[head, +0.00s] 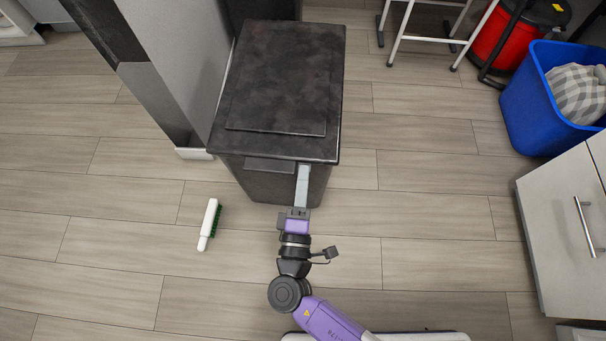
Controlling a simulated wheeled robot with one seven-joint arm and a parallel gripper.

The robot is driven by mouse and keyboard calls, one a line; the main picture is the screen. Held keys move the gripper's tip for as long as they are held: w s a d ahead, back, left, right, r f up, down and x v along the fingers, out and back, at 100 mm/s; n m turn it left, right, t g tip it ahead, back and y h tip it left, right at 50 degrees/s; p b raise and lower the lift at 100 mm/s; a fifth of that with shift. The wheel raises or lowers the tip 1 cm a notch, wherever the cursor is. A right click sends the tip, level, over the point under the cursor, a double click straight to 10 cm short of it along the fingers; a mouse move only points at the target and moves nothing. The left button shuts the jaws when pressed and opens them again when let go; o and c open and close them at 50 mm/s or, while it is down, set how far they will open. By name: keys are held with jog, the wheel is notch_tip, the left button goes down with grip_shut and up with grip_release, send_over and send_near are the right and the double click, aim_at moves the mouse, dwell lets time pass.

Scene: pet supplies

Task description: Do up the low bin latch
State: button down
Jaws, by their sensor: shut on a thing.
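A tall dark bin (280,90) with a black marbled lid stands on the floor, its lid down. A dark grey latch plate (270,165) sits on its front just under the lid rim. A lighter grey bar (303,186) stands at the right of the bin's front, running down to my gripper. My gripper (299,211) is at the bin's front right, shut on this grey bar, which looks to be part of the latch. The fingertips and the exact grip are too small to make out from above.
A white brush with green bristles (210,224) lies on the floor at left. A grey cabinet (175,65) stands close to the bin's left. A blue basket with checked cloth (535,110) and a drawer unit (570,230) are at right. Floor between is clear.

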jog(key=c, duration=1.6)
grip_release()
jog(key=s+p, duration=0.1)
jog(key=s, duration=0.6)
jog(key=shift+s+a+f+p, duration=0.3)
jog(key=shift+s+a+f, duration=0.05)
jog(key=shift+s+f, duration=0.1)
